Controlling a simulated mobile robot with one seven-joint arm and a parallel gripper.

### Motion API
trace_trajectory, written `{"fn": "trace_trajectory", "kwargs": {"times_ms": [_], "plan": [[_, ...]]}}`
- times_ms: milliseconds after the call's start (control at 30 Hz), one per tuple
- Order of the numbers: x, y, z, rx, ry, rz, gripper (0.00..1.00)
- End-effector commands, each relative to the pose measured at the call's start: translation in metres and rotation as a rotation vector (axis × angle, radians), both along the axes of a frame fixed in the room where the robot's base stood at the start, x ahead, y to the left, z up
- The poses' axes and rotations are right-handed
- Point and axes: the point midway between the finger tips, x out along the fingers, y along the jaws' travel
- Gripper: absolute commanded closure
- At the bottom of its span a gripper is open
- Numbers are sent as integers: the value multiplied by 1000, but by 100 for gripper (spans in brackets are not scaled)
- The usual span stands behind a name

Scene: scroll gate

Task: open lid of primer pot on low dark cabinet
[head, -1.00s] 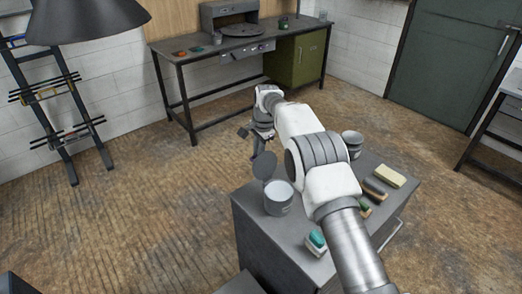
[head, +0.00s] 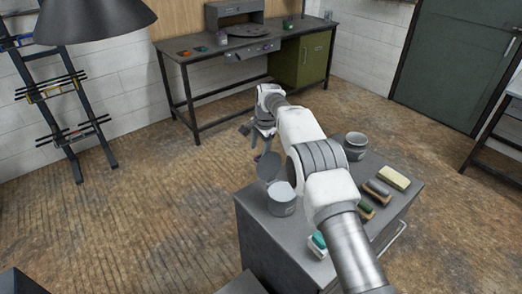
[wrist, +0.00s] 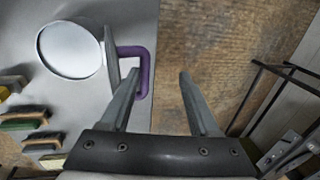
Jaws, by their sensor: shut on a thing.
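The primer pot (head: 282,202) stands open on the low dark cabinet (head: 268,240), its pale inside showing. In the wrist view the pot (wrist: 72,50) is at upper left. Its round grey lid (head: 268,167) is raised nearly upright at the rim's far side; the wrist view shows the lid (wrist: 111,65) almost edge-on. A purple handle (wrist: 150,72) sticks out from its outer face. My gripper (wrist: 158,74) is shut on the handle, with the left finger in the loop by the lid. The fingers stand apart, and floor shows between the handle and right finger. In the head view my gripper (head: 262,142) is just beyond the lid.
Brushes (head: 377,188), a yellow block (head: 394,178), a teal-topped item (head: 318,243) and a grey container (head: 355,146) are on the cabinet. A workbench (head: 240,45) and a rack (head: 60,95) stand at the back. The floor (head: 170,180) left of the cabinet is clear.

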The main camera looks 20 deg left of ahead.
Motion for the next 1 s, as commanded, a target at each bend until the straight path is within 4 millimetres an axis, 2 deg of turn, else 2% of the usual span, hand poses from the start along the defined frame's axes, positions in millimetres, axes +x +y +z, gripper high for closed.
{"fn": "trace_trajectory", "kwargs": {"times_ms": [33,200,367,467,567,1000], "plan": [[-6,6,-14,6,11,8,55],[-6,5,-16,4,13,7,55],[-7,4,-12,3,16,6,55],[-8,3,-2,5,14,6,55],[-9,0,15,7,10,6,55],[-18,-23,127,6,-4,1,55]]}}
